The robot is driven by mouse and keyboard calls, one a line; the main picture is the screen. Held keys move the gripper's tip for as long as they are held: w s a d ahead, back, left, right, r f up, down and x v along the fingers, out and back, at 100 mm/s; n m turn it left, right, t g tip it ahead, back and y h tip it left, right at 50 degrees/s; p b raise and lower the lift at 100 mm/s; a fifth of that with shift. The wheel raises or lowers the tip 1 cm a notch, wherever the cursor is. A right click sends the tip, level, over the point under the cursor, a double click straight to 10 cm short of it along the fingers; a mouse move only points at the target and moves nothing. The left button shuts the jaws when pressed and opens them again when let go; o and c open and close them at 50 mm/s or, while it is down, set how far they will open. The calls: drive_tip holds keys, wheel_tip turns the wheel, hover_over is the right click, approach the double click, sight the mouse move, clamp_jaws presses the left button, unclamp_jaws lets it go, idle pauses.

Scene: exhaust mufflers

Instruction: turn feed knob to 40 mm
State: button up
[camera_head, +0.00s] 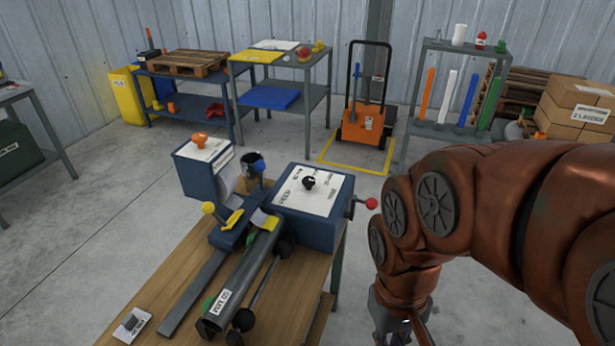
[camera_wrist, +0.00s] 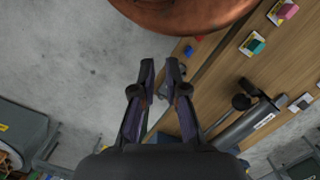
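The black knob (camera_head: 309,181) sits on a white printed panel on top of the blue machine box (camera_head: 305,225). The panel's lettering is too small to read surely, and I cannot tell the knob's setting. My gripper (camera_head: 392,335) is low at the right of the bench in the head view, partly cut off by the bottom edge and apart from the knob. In the wrist view my gripper (camera_wrist: 160,66) has a gap between its two fingertips, with nothing held. The knob does not show clearly there.
An orange knob (camera_head: 199,140), a yellow-ended lever (camera_head: 208,208) and a red-ended lever (camera_head: 371,203) stick out from the machine. A grey pipe (camera_head: 235,290) lies along the wooden bench (camera_head: 150,285). Shelves and an orange cart (camera_head: 362,125) stand behind; floor between is clear.

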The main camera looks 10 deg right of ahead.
drive_tip(key=o, duration=1)
drive_tip(key=w+r, duration=0.1)
drive_tip(key=w, duration=0.3)
drive_tip(key=w+a+r+m, duration=0.1)
drive_tip(key=w+r, duration=0.1)
drive_tip(key=w, duration=0.3)
drive_tip(key=w+r+m+p, duration=0.1)
drive_tip(key=w+r, duration=0.1)
drive_tip(key=w, duration=0.2)
drive_tip(key=shift+w+a+r, duration=0.15)
drive_tip(key=shift+w+a, duration=0.05)
drive_tip(key=shift+a, duration=0.05)
drive_tip(key=shift+c, duration=0.2)
drive_tip(key=m+t+p, duration=0.2)
drive_tip(key=m+p, duration=0.1)
drive_tip(key=m, duration=1)
hover_over(309, 179)
drive_tip(key=f, duration=0.3)
drive_tip(key=s+f, duration=0.1)
drive_tip(key=f, duration=0.1)
drive_tip(key=shift+a+f, duration=0.1)
drive_tip(key=shift+a, duration=0.15)
drive_tip(key=shift+w+d+f+m, duration=0.15)
drive_tip(key=shift+w+f+m, duration=0.15)
drive_tip(key=shift+w+f, duration=0.1)
drive_tip(key=shift+f+p, duration=1.35)
drive_tip(key=shift+f, duration=2.4)
drive_tip(key=c, duration=1.1)
